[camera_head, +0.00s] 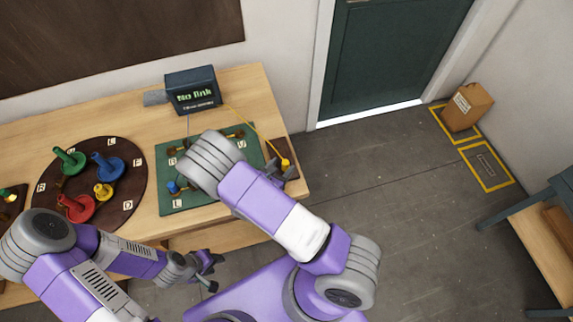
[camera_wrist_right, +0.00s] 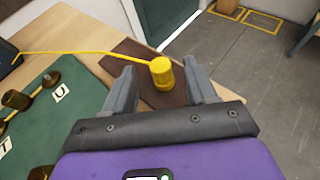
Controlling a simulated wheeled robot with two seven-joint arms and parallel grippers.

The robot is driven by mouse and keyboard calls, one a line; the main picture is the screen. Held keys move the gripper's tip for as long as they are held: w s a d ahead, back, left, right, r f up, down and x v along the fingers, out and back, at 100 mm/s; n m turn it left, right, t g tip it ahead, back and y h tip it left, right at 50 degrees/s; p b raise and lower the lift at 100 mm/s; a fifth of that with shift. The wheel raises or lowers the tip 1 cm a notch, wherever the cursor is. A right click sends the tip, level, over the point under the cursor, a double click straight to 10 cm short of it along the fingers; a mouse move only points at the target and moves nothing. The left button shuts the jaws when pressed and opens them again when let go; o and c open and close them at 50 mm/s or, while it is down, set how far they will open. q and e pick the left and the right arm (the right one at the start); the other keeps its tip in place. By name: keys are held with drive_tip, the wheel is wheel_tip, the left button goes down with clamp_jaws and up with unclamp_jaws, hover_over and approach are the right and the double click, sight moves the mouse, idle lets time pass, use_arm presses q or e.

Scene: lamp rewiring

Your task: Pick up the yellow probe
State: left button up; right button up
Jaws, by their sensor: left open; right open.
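The yellow probe (camera_head: 285,163) stands on a dark brown pad (camera_head: 291,149) at the table's right end, with a yellow wire running to the display box. In the right wrist view the yellow probe (camera_wrist_right: 162,74) is between the two fingers of my right gripper (camera_wrist_right: 161,82), with visible gaps on both sides. My right gripper (camera_head: 279,171) is open and empty; my forearm partly hides it in the head view. My left gripper (camera_head: 211,269) is open and empty in front of the table edge.
The display box (camera_head: 192,90) reads "NO link". A green board (camera_head: 170,153) with brass terminals and a blue-topped piece (camera_head: 172,187) is beside the pad. A round brown tray (camera_head: 128,184) holds coloured pieces at left. Open floor lies right of the table.

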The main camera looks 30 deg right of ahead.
sight(285, 163)
drive_tip(key=x, duration=0.5)
drive_tip(key=c, duration=1.1)
drive_tip(key=shift+o, duration=0.2)
drive_tip(key=shift+r, duration=0.15)
